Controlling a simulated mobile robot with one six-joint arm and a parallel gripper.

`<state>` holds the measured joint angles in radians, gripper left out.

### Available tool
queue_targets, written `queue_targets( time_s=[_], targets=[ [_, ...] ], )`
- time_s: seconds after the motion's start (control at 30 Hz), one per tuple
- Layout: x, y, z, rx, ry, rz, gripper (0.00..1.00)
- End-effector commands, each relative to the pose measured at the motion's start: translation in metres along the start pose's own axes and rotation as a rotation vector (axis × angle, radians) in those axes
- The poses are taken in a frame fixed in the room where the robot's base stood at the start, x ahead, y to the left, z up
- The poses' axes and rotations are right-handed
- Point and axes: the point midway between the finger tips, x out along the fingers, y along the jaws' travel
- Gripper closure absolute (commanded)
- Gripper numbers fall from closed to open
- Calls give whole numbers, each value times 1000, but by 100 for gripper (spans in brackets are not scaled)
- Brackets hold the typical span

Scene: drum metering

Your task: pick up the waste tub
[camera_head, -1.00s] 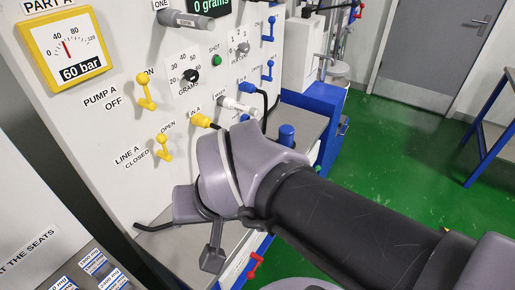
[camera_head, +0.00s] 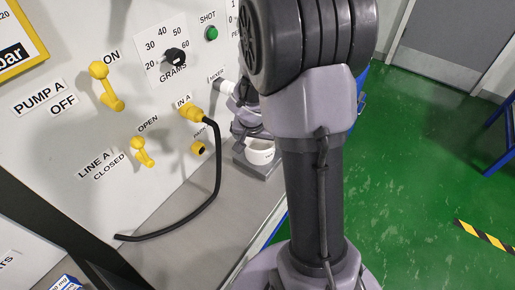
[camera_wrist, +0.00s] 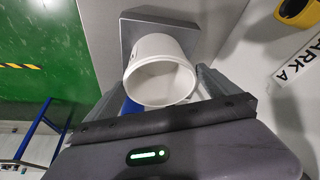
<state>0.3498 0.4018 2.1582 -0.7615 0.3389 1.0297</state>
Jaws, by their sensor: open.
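The waste tub, a small white tub (camera_head: 262,152), stands on a grey stand (camera_head: 243,158) beside the panel, partly hidden behind my arm. In the wrist view the white tub (camera_wrist: 158,52) shows close, its round opening facing the camera, with the grey stand (camera_wrist: 130,32) beyond it. My gripper (camera_wrist: 163,88) is open, with a grey finger to each side of the tub's near rim. The tub lies in line with the gap between the fingers; I cannot tell whether they touch it. In the head view my forearm hides most of the gripper.
A black hose hangs from the yellow IN A fitting (camera_head: 190,110) across the steel bench (camera_head: 190,250). Yellow levers (camera_head: 107,88) stick out of the panel on the left. Green floor (camera_head: 415,170) lies open at the right, with a blue-legged table (camera_head: 500,130) at its edge.

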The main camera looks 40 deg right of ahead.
Motion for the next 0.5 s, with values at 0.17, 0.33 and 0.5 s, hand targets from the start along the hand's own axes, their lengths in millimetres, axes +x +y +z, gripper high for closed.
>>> queue_targets(
  time_s=[0.17, 0.33, 0.5],
  targets=[
    [30, 2, 2, 0, -2, 1, 0],
    [53, 2, 1, 2, -1, 1, 0],
    [50, 2, 0, 1, 0, 0, 4]
  ],
)
